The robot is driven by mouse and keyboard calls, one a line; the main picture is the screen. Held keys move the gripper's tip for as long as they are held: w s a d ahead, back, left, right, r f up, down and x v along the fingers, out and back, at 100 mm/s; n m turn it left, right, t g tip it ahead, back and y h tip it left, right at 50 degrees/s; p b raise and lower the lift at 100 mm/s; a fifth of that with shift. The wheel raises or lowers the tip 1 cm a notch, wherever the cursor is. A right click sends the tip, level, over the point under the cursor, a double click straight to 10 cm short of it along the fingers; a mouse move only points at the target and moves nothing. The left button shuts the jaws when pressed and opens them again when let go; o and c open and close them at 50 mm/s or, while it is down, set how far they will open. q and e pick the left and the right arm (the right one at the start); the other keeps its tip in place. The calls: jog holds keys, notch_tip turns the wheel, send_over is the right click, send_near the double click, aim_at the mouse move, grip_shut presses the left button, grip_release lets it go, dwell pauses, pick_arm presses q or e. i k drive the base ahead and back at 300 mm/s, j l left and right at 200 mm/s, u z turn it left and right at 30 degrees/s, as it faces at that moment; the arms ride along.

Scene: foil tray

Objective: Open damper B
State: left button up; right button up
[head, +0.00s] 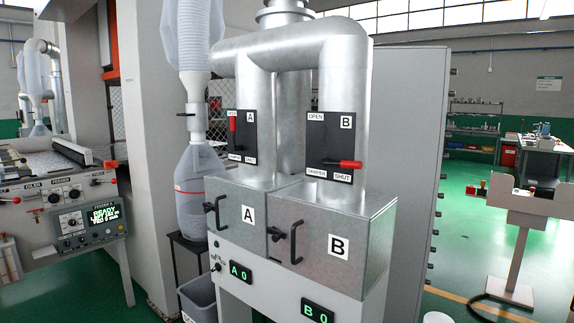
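Damper B's black plate (331,135) is on the right vertical duct, marked B, with OPEN at its top left and SHUT at its lower right. Its red-handled lever (350,164) lies horizontal and points right, just above the SHUT label. Damper A's black plate (243,142) is on the left duct. Its red-handled lever (232,121) stands vertical, pointing up to the label at the plate's top left. Neither of my grippers is in view.
Below the ducts are metal boxes A (229,217) and B (352,232) with black handles sticking out. Green displays read A 0 (240,273) and B 0 (318,312). A machine with a control panel (88,220) stands left. A stand (518,240) is at right, with green floor between.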

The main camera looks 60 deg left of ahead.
aim_at(324, 161)
jog(key=u, duration=1.45)
